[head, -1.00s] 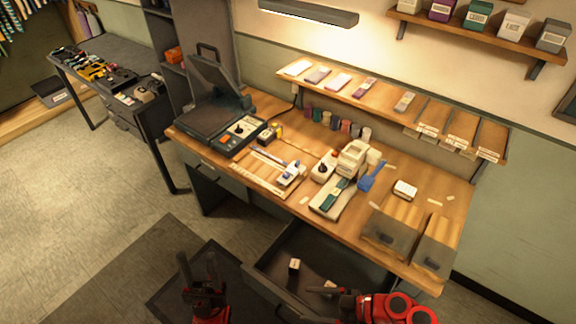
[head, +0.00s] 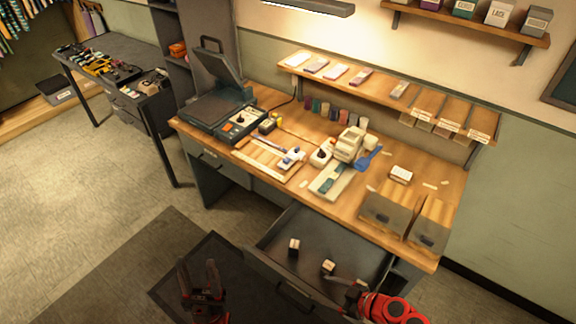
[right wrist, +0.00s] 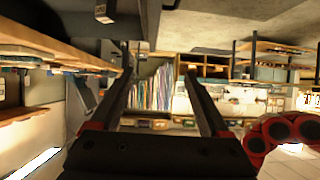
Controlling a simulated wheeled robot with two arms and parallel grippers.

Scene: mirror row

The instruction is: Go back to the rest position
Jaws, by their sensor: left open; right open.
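My left gripper (head: 200,277) is at the bottom of the head view, over the floor in front of the workbench. Its fingers point up, apart and empty. My right gripper (head: 343,284) is at the lower right of the head view, at the open drawer, with its red wrist beside it. In the right wrist view its two dark fingers (right wrist: 165,90) are spread apart with nothing between them.
The open drawer (head: 272,235) juts out under the wooden workbench (head: 440,190) and holds two small pale blocks (head: 294,246) (head: 328,267). A heat press (head: 220,112) stands at the bench's left end. A dark side table (head: 110,60) is further left. Floor (head: 90,190) at left is clear.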

